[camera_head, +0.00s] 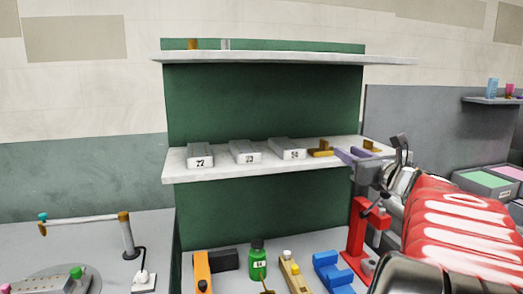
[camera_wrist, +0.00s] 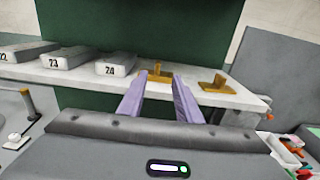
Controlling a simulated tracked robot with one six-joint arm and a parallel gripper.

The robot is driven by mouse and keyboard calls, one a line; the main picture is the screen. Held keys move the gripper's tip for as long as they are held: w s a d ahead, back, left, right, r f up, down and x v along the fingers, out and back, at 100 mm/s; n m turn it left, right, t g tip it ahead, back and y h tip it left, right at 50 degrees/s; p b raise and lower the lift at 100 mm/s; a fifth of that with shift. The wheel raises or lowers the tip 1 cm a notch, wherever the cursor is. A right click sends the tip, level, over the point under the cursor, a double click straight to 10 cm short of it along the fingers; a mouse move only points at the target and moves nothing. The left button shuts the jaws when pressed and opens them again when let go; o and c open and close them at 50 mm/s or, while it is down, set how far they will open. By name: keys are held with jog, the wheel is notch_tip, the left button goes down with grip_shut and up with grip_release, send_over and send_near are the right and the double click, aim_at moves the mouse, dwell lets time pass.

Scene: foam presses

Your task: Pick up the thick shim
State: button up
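Two mustard-yellow pieces with upright tabs lie on the white middle shelf, and they may be the shims; no label shows which is thick. The left yellow piece (camera_wrist: 157,74) appears between my fingertips in the wrist view; it also shows in the head view (camera_head: 320,150). The right yellow piece (camera_wrist: 216,83) lies to the right of my fingers, and in the head view (camera_head: 371,147) it is just beyond them. My gripper (camera_wrist: 159,78) has two purple fingers, spread apart with nothing held. It also shows in the head view (camera_head: 352,153), at the shelf's right end.
Several grey numbered blocks, such as one marked 23 (camera_wrist: 62,58), line the white shelf (camera_head: 225,172) to the left. A red stand (camera_head: 367,232), a blue block (camera_head: 332,270) and a green bottle (camera_head: 257,258) stand below. An upper shelf (camera_head: 280,57) runs overhead.

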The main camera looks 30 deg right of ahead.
aim_at(327, 142)
jog(key=x, duration=0.6)
jog(key=shift+w, duration=0.25)
jog(key=shift+d, duration=0.1)
jog(key=shift+a+x, duration=0.2)
jog(key=shift+x, duration=2.35)
jog(key=shift+w, duration=0.1)
grip_shut()
